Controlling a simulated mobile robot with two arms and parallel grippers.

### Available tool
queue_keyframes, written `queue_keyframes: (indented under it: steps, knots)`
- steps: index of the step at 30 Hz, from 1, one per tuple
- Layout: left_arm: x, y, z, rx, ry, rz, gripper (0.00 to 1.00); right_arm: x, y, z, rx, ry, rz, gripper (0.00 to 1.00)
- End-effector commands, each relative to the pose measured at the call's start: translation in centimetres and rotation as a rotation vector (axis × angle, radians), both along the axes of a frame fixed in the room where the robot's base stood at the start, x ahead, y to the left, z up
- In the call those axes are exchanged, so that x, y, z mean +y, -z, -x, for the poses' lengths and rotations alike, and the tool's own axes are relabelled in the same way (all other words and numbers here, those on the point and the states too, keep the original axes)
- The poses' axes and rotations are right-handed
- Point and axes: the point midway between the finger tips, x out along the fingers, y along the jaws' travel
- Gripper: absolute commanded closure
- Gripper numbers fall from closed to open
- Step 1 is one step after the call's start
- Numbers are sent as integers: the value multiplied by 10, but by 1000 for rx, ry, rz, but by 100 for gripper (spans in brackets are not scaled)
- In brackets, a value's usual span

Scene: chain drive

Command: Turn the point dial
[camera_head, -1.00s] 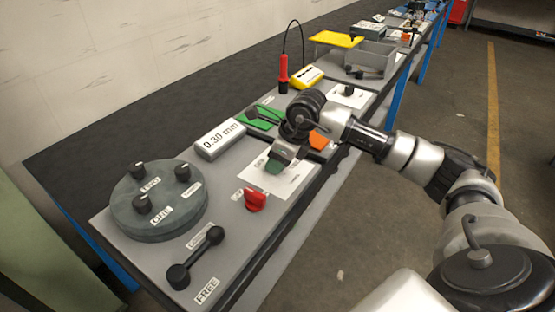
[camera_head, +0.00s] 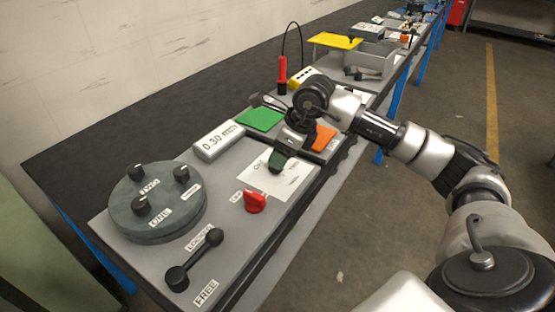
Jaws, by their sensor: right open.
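A round grey-green dial plate (camera_head: 158,228) lies flat at the near left of the bench, with three black knobs on top and small labels that are hard to read. A red knob (camera_head: 255,202) stands on the grey panel to its right. My left gripper is not in view.
A black double-ended lever (camera_head: 195,260) lies by the FREE label. A box reading 0.30 mm (camera_head: 219,140), a green square (camera_head: 259,118) and an orange square (camera_head: 324,138) are near my right gripper. A red tool (camera_head: 282,74) stands farther back.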

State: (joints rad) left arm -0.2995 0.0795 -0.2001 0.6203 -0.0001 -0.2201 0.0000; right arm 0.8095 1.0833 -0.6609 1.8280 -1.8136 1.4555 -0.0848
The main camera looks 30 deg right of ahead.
Motion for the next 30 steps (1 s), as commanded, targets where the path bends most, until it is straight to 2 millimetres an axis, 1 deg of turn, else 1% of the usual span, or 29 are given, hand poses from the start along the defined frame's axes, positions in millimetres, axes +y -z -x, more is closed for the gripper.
queue_keyframes:
  steps: [1,6,9,12,16,30]
  knots:
    - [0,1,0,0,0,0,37,-3,-11,3,-5,1,1,37]
    - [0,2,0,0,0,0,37,-11,-41,14,-3,0,1,37]
    - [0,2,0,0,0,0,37,-13,-54,18,-3,0,1,37]
    - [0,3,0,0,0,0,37,-16,-62,21,-2,1,1,37]
    - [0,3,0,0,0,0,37,-16,-65,22,1,0,1,37]
    - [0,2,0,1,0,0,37,-16,-65,22,1,0,1,37]
